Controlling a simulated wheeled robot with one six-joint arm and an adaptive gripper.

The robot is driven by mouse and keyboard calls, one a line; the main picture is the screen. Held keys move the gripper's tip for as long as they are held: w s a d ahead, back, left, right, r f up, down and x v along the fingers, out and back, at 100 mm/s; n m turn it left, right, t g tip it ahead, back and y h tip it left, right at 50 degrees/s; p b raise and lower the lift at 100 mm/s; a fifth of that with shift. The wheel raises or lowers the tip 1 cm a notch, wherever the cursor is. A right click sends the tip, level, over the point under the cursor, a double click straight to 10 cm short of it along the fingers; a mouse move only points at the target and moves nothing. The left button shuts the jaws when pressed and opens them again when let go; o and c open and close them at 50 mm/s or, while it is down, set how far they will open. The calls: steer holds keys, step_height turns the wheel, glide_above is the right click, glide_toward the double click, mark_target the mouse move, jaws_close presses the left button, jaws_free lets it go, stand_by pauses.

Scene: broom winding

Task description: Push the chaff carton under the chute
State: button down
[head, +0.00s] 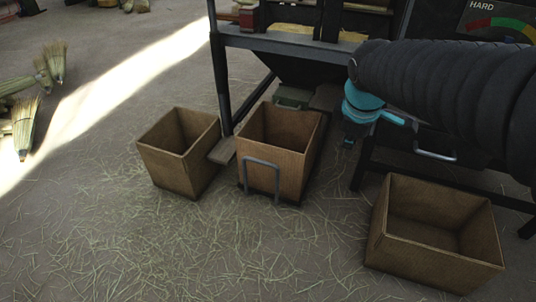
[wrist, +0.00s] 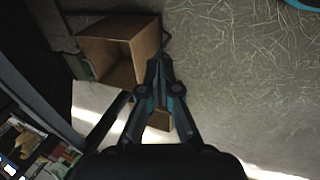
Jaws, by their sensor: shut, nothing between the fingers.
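Three open, empty brown cartons stand on the floor in the head view; none bears a readable label, so I cannot tell which is the chaff carton. The middle carton (head: 268,172) stands just in front of the dark chute (head: 300,72) under the machine, with a grey metal hoop (head: 262,162) at its front. The left carton (head: 170,165) and the right carton (head: 432,232) stand apart from it. My gripper (head: 348,140) is shut and empty, right of the middle carton. In the wrist view, my gripper (wrist: 159,68) shows beside an open carton (wrist: 148,42).
A dark machine frame (head: 224,85) has a leg between the left and middle cartons. A small flat plate (head: 222,151) juts out there. Straw litters the open floor in front. Brooms (head: 25,125) lie at the far left.

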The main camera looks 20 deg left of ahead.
steer(key=w+a+f+n+b, duration=0.2)
steer(key=w+a+f+n, duration=0.2)
steer(key=a+f+n, duration=0.8)
steer(key=w+a+f+n+b, duration=0.2)
steer(key=w+a+f+n, duration=0.55)
steer(key=a, duration=0.75)
steer(key=w+f+m+b, duration=0.1)
steer(key=w+f, duration=0.3)
steer(key=f, duration=0.7)
steer(key=shift+d+f+g+b, duration=0.25)
steer(key=shift+g+b, duration=0.15)
steer(key=shift+b, duration=0.3)
steer(key=shift+w+a, duration=0.1)
